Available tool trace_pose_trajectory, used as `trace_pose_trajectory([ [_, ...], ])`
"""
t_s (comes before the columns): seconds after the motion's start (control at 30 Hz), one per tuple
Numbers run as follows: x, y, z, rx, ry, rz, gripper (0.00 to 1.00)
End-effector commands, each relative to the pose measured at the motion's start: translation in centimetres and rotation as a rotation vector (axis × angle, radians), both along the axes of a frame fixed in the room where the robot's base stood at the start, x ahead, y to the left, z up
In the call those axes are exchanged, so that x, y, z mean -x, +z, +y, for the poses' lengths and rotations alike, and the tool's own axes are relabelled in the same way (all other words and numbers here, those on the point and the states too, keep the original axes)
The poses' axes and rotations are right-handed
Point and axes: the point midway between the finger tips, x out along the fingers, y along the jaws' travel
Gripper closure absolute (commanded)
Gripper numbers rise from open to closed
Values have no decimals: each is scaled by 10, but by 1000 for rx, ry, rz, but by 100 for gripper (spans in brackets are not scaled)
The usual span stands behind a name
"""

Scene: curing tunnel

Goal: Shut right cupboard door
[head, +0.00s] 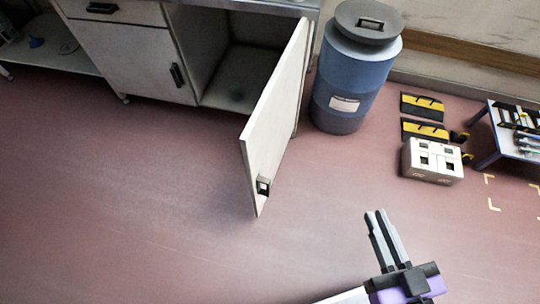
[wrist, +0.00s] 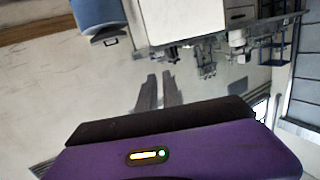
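The right cupboard door (head: 275,115) is a pale panel standing wide open in the head view. It swings out from the right side of the cupboard (head: 135,62), and its free edge points toward the front of the floor. A small dark handle (head: 264,186) sits low near that free edge. The cupboard's right compartment (head: 238,78) is exposed. My gripper (head: 377,213) is to the right of and nearer than the door, apart from it. Its two fingers have a narrow gap between them and hold nothing. They also show in the wrist view (wrist: 159,75).
A blue barrel (head: 350,80) with a grey lid stands just right of the door. A white box (head: 432,160), yellow-black blocks (head: 424,131) and a low table (head: 515,130) are further right. The reddish floor (head: 130,200) left of the door is clear.

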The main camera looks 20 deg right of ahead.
Motion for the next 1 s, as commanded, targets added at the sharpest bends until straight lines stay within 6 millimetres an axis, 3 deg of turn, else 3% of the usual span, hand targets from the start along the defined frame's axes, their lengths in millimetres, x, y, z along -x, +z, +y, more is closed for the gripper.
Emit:
trace_pose_trajectory([
  [0.03, -17, -25, -12, -30, -35, -19, 100],
  [0.17, -53, -74, -42, -194, -121, -14, 100],
  [0.3, -93, -132, -71, -463, -202, 13, 100],
  [0.43, -133, -184, -91, -774, -258, 48, 100],
  [0.6, -189, -235, -100, -1258, -288, 115, 100],
  [0.7, -221, -251, -96, -1581, -271, 183, 100],
  [0.83, -255, -248, -77, -2039, -200, 350, 100],
  [0.9, -263, -236, -61, -2268, -146, 490, 100],
  [1.0, -256, -215, -34, -2527, -85, 739, 100],
])
